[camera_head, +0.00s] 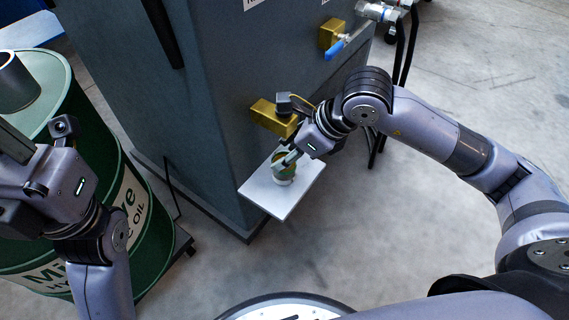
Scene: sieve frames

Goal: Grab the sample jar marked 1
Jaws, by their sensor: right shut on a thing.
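A small sample jar (284,180) with a pale bottom and brownish-green upper part is at the white shelf plate (262,193), which juts from the grey cabinet. Any number on the jar is too small to read. My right gripper (287,163) reaches in from the right and is shut on the jar; its fingers hide part of it. I cannot tell whether the jar touches the plate. My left gripper (20,150) is at the left edge, in front of the green drum, far from the jar; its fingers are not clear.
The grey cabinet (215,110) stands behind the plate, with a brass block (270,118) just above the jar and a blue-handled valve (340,45) higher up. A green oil drum (140,215) stands at the left.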

